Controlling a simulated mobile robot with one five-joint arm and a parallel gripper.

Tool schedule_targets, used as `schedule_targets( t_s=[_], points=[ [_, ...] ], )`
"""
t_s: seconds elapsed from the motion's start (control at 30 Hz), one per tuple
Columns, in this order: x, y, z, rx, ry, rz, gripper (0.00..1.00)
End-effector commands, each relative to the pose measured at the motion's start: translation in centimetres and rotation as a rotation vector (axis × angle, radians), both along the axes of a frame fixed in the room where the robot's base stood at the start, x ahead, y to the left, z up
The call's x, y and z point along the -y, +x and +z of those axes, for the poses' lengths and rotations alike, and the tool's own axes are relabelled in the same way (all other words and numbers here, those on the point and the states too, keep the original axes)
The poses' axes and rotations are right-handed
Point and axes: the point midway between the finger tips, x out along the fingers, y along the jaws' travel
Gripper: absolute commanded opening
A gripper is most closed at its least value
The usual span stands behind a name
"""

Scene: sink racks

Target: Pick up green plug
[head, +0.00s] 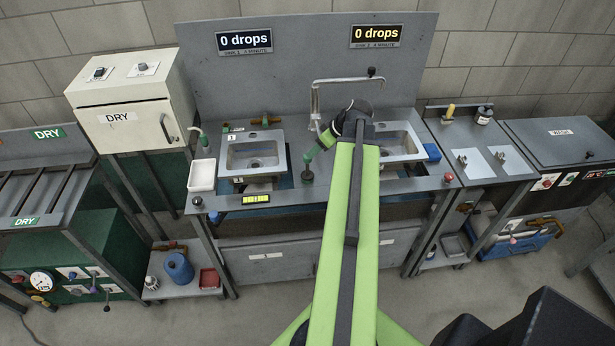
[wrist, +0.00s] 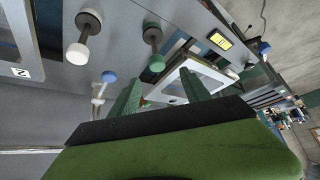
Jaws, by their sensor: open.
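The green plug (wrist: 157,64) has a green knob on a stem with a dark round base, and stands on the grey counter between the two sinks in the wrist view. In the head view it seems to be the small dark green shape (head: 307,176) just below my gripper. My gripper (wrist: 162,82) is open and empty. Its two green fingers show in the wrist view, with the plug just beyond the fingertips and apart from them. In the head view my gripper (head: 309,156) hangs over the counter between the sinks, partly hidden by my arm.
A white-knobbed plug (wrist: 77,54) stands beside the green one, with a blue-topped piece (wrist: 109,76) nearby. The left sink (head: 254,153) and right sink (head: 400,142) flank the spot. A tall faucet (head: 316,100) rises behind. A white tray (head: 202,175) sits at left.

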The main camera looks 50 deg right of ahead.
Motion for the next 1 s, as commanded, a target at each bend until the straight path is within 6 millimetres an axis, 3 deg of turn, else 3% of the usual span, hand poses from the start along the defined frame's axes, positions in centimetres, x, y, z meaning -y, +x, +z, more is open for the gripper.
schedule_targets(
  t_s=[0.03,0.23,0.57,0.87,1.0],
  points=[
    [0.1,0.8,-2.3,0.0,0.0,0.001,0.55],
    [-0.2,3.1,-5.7,-0.002,0.001,0.001,0.55],
    [-0.3,4.1,-6.5,-0.001,0.001,-0.002,0.55],
    [0.2,6.6,-10.7,-0.001,0.001,0.0,0.55],
    [0.1,6.9,-10.8,-0.001,0.002,-0.003,0.55]
  ],
)
